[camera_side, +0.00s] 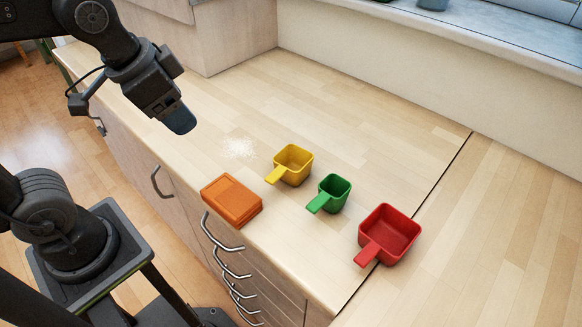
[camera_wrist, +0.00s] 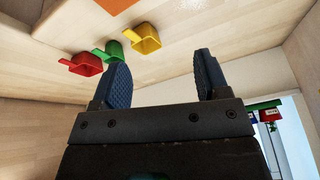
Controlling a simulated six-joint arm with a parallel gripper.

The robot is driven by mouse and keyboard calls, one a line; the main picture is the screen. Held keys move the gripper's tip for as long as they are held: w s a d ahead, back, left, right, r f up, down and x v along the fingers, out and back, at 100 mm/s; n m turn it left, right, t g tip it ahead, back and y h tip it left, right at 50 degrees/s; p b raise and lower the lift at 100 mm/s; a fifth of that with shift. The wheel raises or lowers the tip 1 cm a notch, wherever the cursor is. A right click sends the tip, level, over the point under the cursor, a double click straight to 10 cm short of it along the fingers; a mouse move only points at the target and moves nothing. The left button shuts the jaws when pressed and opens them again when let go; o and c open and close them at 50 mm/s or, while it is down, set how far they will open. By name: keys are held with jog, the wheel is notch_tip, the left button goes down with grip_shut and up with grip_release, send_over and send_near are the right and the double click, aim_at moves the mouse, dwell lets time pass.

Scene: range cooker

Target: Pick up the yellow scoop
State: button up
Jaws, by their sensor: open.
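The yellow scoop (camera_side: 293,165) is a square cup with a short handle, upright on the wooden counter. Its handle points to the lower left in the side view. It also shows near the top of the wrist view (camera_wrist: 146,38), beyond my gripper's fingertips. My gripper (camera_side: 181,122) is up and to the left of the scoop in the side view, above the counter and apart from it. In the wrist view its two dark blue fingers (camera_wrist: 160,66) are spread with nothing between them.
A green scoop (camera_side: 334,193) and a larger red scoop (camera_side: 388,234) stand to the right of the yellow one. An orange block-like object (camera_side: 232,201) lies near the counter's front edge. White grains (camera_side: 238,148) lie left of the yellow scoop. The counter (camera_side: 370,115) behind is clear.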

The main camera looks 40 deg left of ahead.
jog(key=w+d+m+g, duration=0.3)
jog(key=w+d+m, duration=0.2)
jog(key=w+m, duration=0.2)
jog(key=m+g, duration=0.2)
jog(key=m, duration=0.4)
send_over(276, 173)
notch_tip(276, 173, down, 4)
notch_tip(276, 173, down, 8)
jog(key=shift+w, duration=0.15)
jog(key=shift+f, duration=2.65)
jog(key=shift+c, duration=0.3)
jog(key=c, duration=0.6)
